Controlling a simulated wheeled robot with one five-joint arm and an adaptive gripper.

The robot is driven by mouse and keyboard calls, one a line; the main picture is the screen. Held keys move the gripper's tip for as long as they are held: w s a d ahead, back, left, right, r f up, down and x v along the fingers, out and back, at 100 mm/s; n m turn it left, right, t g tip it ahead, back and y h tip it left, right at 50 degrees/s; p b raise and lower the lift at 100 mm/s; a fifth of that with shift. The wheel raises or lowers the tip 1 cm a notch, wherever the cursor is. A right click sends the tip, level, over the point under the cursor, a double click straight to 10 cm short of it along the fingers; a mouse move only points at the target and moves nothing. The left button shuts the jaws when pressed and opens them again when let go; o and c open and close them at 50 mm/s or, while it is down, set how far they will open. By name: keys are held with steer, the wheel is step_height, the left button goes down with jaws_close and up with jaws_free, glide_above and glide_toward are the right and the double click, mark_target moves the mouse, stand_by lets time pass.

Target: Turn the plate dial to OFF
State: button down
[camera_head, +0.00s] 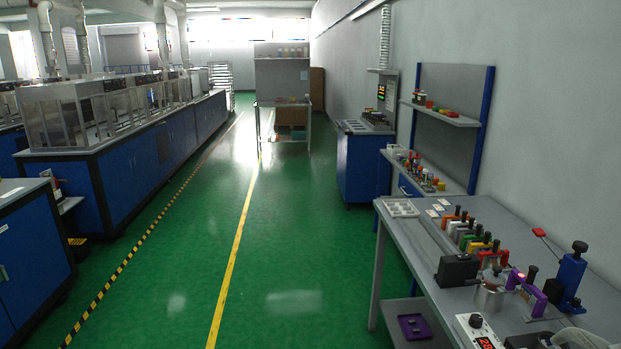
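A small white control box (482,334) stands at the near front edge of the grey bench, at the bottom right, partly cut off by the picture's lower edge. A dark round dial (475,321) with a light base sits on its top. A red lit display (486,343) beside the dial seems to read 28. The dial's markings are too small to read, so I cannot tell its setting. A metal pot (489,298) stands just behind the box. My gripper is not in view.
The grey bench (395,232) carries a row of coloured toggle clamps (470,233), a black block (457,270), a purple clamp (527,291) and a blue press (570,275) near the dial. A purple tray (415,326) lies on the lower shelf. The green floor (300,255) left of the bench is clear.

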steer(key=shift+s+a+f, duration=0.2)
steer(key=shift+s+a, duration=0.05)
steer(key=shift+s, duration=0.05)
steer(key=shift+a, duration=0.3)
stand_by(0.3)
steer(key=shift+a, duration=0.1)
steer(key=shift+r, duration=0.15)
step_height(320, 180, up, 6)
steer(key=p, duration=0.4)
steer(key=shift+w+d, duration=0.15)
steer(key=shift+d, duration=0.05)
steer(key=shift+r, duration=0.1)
